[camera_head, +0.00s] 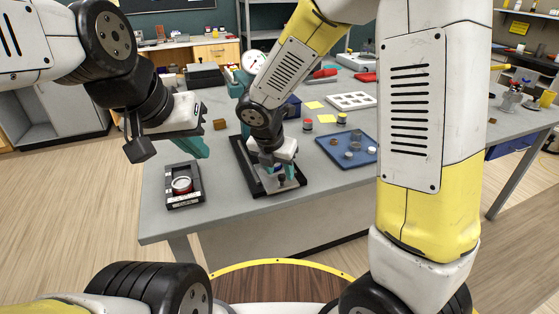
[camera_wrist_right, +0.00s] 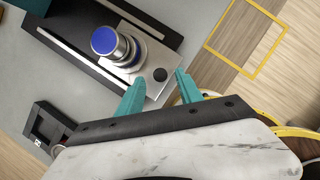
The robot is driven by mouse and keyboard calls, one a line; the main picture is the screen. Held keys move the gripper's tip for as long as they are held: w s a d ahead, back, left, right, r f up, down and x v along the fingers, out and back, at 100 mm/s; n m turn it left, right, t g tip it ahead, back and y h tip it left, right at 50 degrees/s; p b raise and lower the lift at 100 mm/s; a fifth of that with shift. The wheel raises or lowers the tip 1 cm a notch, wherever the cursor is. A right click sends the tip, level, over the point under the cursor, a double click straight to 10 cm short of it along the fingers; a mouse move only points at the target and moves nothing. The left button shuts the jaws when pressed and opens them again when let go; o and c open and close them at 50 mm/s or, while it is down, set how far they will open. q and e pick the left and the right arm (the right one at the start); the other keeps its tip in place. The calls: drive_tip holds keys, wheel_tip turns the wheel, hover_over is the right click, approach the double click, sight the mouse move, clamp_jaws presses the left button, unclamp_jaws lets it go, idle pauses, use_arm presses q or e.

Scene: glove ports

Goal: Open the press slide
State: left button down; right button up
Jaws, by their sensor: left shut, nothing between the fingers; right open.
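The press has a black base (camera_head: 242,160) with rails near the table's front edge; a teal frame and round gauge (camera_head: 253,61) stand behind it. The silver slide plate (camera_head: 293,182) lies at its front end. In the right wrist view, the slide plate (camera_wrist_right: 154,55) carries a blue-topped metal cylinder (camera_wrist_right: 104,41) and a small black knob (camera_wrist_right: 160,74). My right gripper (camera_wrist_right: 158,82) is open just above the plate, its teal fingers on either side of the knob; I cannot tell if they touch it. My left gripper (camera_head: 196,148) is shut and empty, above the table left of the press.
A blue tray (camera_head: 336,151) with small parts, a white rack (camera_head: 351,101) and yellow notes lie to the right. Bare table lies between the left fixture and the press.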

drive_tip(key=v, duration=0.6)
drive_tip(key=shift+r, duration=0.15)
drive_tip(key=s+d+r+m+t+y, duration=0.1)
drive_tip(key=s+d+r+m, duration=0.4)
drive_tip(key=m, duration=1)
drive_tip(key=s+d+r+m+t+y, duration=0.1)
drive_tip(key=s+d+r+m+y, duration=0.2)
drive_tip(key=m, duration=1.2)
drive_tip(key=shift+s+d+r, duration=1.85)
drive_tip(key=shift+s+d, duration=1.2)
drive_tip(key=shift+d, duration=0.25)
